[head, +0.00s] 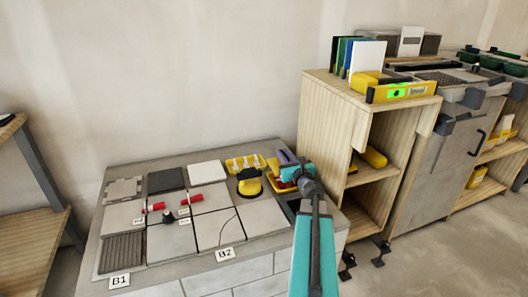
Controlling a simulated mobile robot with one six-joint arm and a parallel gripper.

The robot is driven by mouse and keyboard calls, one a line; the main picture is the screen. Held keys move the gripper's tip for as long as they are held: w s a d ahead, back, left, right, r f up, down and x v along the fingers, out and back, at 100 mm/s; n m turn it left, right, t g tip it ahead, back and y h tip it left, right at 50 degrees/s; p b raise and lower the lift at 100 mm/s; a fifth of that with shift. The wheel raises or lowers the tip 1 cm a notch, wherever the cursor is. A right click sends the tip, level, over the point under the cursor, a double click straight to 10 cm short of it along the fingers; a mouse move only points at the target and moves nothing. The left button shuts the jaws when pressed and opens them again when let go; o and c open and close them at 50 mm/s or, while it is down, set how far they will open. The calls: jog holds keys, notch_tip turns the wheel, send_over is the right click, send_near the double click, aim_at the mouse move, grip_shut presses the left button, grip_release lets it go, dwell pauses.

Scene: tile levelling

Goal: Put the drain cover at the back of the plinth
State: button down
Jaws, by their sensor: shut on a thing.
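The plinth (266,262) is a grey block with a brick-like front, and its top carries a grid of square tiles. A ribbed dark grey square (122,253), which looks like the drain cover, lies flat at its front left corner, by the B1 label. My gripper (287,172) is over the plinth's right end, well away from that square. It appears shut on a purple-grey object (286,157), partly hidden by the teal fingers; its exact shape is unclear. A plain dark tile (166,180) lies in the back row.
Red-handled pieces (190,199) and a yellow-and-black tool (249,184) stand on the tiles. A yellow tray (245,163) sits at the back right. A wooden shelf unit (325,130) rises close to the right of the plinth.

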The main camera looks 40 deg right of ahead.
jog(key=w+d+f+b, duration=0.1)
jog(key=w+d+b, duration=0.3)
jog(key=w+d, duration=0.5)
jog(key=shift+w+f, duration=0.2)
jog(key=shift+w, duration=1.3)
jog(key=shift+f+b, duration=1.25)
jog(key=shift+f, duration=0.55)
